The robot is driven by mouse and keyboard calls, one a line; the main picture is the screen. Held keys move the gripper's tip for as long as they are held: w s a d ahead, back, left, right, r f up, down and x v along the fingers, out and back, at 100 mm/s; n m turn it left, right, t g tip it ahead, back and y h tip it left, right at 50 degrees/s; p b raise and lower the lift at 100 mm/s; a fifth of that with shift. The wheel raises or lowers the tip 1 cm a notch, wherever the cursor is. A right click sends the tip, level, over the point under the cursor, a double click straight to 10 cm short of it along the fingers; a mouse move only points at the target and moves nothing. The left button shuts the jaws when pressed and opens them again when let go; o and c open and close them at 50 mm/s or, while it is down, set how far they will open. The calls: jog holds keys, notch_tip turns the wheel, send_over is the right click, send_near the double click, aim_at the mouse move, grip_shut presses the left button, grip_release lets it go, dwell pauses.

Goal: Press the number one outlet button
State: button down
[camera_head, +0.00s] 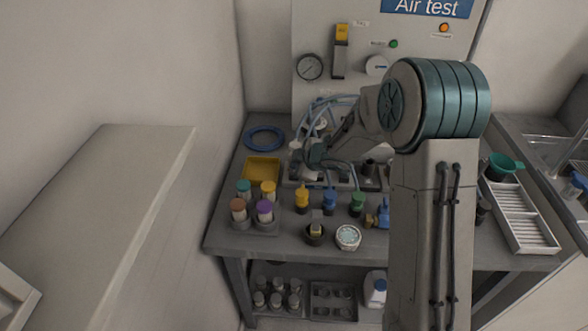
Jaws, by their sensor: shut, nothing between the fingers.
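My gripper (315,157) is shut and empty, low over the back of the grey workbench (225,236), in front of the upright panel. It is over the left part of an assembly with clear hoses (345,107). My arm and gripper hide much of that assembly. I cannot make out the number one outlet button or whether the fingertips touch anything. The panel (340,20) marked "Air test" carries a round gauge (310,67), a yellow-topped upright part (341,50), a small green button or lamp (393,43) and an orange one (444,28).
A yellow tray (262,169) and blue hose coil (264,139) lie at the left. Colour-capped jars (264,211) and yellow, blue and green fittings (330,200) stand in front. A round dial (348,237) lies near the front edge. A slatted white rack (520,215) is at right.

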jog(key=shift+r, duration=0.15)
jog(key=shift+r+p, duration=0.75)
jog(key=shift+p, duration=0.3)
notch_tip(320, 180, up, 5)
jog(key=p, duration=0.5)
dwell(0.5)
